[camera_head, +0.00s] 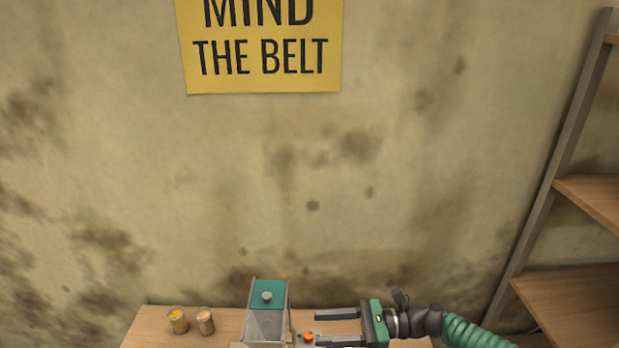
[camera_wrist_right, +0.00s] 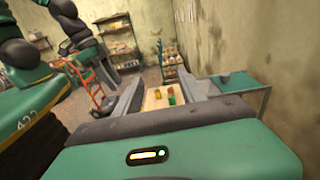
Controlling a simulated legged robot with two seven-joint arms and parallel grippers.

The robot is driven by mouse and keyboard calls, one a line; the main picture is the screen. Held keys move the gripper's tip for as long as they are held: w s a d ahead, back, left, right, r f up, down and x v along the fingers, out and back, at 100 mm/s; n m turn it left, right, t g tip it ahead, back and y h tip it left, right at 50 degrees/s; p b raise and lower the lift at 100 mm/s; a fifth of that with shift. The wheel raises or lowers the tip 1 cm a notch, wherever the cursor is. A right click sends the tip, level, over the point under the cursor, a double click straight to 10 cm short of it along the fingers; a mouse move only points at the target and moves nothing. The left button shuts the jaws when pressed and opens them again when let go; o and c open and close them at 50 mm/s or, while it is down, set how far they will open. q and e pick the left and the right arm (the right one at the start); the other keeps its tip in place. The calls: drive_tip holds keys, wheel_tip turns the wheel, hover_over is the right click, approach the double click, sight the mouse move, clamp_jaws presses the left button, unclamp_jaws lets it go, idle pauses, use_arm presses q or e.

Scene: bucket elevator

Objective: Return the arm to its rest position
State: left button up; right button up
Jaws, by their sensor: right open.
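My right gripper (camera_head: 318,328) reaches in from the right at the bottom of the head view, with its two grey fingers apart and nothing between them that I can make out as held. In the right wrist view its fingers (camera_wrist_right: 165,97) spread wide, with the wooden table and small coloured items showing beyond the gap. My right arm's green ribbed sleeve (camera_head: 470,333) runs off to the lower right. My left gripper does not show in the head view.
A grey, green-topped bucket elevator housing (camera_head: 267,315) stands left of the gripper, near an orange knob (camera_head: 308,337). Wooden shelves (camera_head: 575,290) stand at right. A red hand truck (camera_wrist_right: 90,85) stands in the background.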

drive_tip(key=s+a+f+n+g+h+b, duration=0.35)
drive_tip(key=s+f+n+h, duration=0.4)
drive_tip(key=s+f, duration=0.55)
drive_tip(key=s+d+f+n+t+h+b, duration=0.1)
drive_tip(key=s+d+f+n+h+b, duration=0.2)
drive_tip(key=d+f+h, duration=0.4)
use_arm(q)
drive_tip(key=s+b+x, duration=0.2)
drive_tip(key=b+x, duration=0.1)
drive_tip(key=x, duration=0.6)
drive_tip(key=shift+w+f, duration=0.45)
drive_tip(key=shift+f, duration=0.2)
use_arm(e)
drive_tip(key=s+d+r+n+t+h, duration=0.2)
drive_tip(key=d+n+t, duration=0.3)
drive_tip(key=d, duration=0.7)
drive_tip(key=shift+r+n+h, duration=0.4)
drive_tip(key=shift+n+h, duration=0.15)
drive_tip(key=shift+n, duration=0.5)
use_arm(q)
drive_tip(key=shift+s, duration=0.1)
use_arm(e)
drive_tip(key=shift+s+t, duration=0.15)
drive_tip(key=shift+t, duration=0.1)
